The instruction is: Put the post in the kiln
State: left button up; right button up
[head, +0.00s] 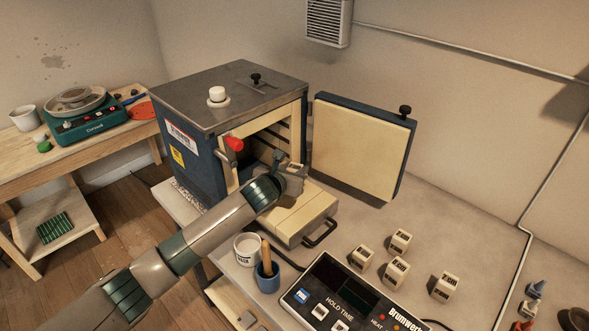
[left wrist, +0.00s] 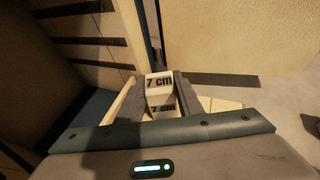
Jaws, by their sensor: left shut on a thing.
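My left gripper (head: 292,180) is at the open front of the blue kiln (head: 192,152), above its pulled-out cream drawer (head: 300,218). In the left wrist view, the gripper (left wrist: 159,88) is shut on a white post (left wrist: 159,82) marked "7 cm", one finger on each side. In the head view the gripper mostly hides this post. The kiln door (head: 362,148) stands swung open to the right. Dark slots line the kiln's inner wall (left wrist: 88,40). Several other white posts (head: 396,271) stand on the table to the right. My right gripper is not in view.
A white cup (head: 247,248), a blue pot (head: 267,277) with a wooden handle in it, and a control panel (head: 345,300) stand in front of the drawer. A red cone (head: 234,144) is at the opening's upper left. The table (head: 470,220) is clear at right.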

pick_arm(q)
jog(key=o, duration=0.9)
jog(key=shift+f, duration=0.1)
jog(key=shift+c, duration=0.2)
jog(key=shift+o, duration=1.4)
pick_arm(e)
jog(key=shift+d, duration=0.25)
pick_arm(q)
jog(key=b+v, duration=0.2)
jog(key=v, duration=1)
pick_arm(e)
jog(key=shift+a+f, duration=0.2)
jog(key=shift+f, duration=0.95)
